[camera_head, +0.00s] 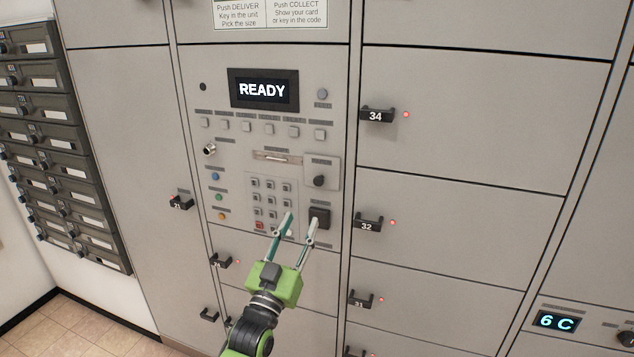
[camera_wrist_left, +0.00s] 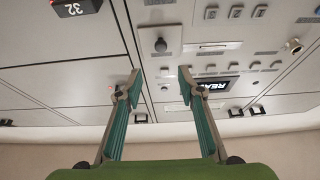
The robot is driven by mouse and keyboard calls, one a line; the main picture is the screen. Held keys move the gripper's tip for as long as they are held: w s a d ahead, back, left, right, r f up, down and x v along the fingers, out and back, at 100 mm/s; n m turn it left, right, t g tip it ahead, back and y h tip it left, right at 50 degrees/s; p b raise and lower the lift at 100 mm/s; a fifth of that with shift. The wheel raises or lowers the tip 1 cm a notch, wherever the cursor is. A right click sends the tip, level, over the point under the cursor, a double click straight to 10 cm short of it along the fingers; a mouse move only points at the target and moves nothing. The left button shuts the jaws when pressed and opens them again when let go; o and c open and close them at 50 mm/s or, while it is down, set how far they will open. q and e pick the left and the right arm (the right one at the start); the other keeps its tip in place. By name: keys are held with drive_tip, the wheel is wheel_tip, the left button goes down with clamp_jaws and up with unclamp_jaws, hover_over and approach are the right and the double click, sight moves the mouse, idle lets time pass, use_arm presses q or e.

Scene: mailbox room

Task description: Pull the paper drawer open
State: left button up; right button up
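A small square panel (camera_head: 329,161) with a black knob (camera_head: 319,181) and an unreadable label is set in the right part of the grey control panel; it looks like the paper drawer. It appears flush and shut. My left gripper (camera_head: 302,217) is open and empty, with its fingertips in front of the keypad and a black square block, below the knob in the head view. In the left wrist view the knob (camera_wrist_left: 160,46) shows beyond the open fingertips (camera_wrist_left: 159,73), between their lines, with nothing held. My right gripper is not in view.
The display (camera_head: 263,90) reads READY. The keypad (camera_head: 271,190) and the black block (camera_head: 319,217) lie close to the fingers. Black locker handles 34 (camera_head: 377,115) and 32 (camera_head: 367,223) stick out at the right. Dark mailboxes (camera_head: 60,150) line the left wall.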

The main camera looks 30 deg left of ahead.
sight(318, 183)
use_arm(q)
drive_tip(key=p+x, duration=0.1)
drive_tip(key=x, duration=0.3)
drive_tip(key=p+x, duration=0.1)
drive_tip(key=x, duration=0.2)
drive_tip(key=p+x, duration=0.1)
drive_tip(key=x, duration=0.3)
drive_tip(key=shift+w+a+f, duration=0.1)
drive_tip(key=shift+w+a, duration=0.05)
drive_tip(key=shift+w, duration=0.25)
drive_tip(key=shift+w+a+p, duration=0.25)
drive_tip(key=shift+w+p, duration=0.15)
drive_tip(key=shift+w, duration=0.3)
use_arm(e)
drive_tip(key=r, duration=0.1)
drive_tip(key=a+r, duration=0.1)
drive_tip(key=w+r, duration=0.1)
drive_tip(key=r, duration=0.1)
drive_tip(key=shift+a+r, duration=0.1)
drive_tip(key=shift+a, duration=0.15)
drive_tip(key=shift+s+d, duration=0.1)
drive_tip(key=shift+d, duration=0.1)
use_arm(q)
clamp_jaws()
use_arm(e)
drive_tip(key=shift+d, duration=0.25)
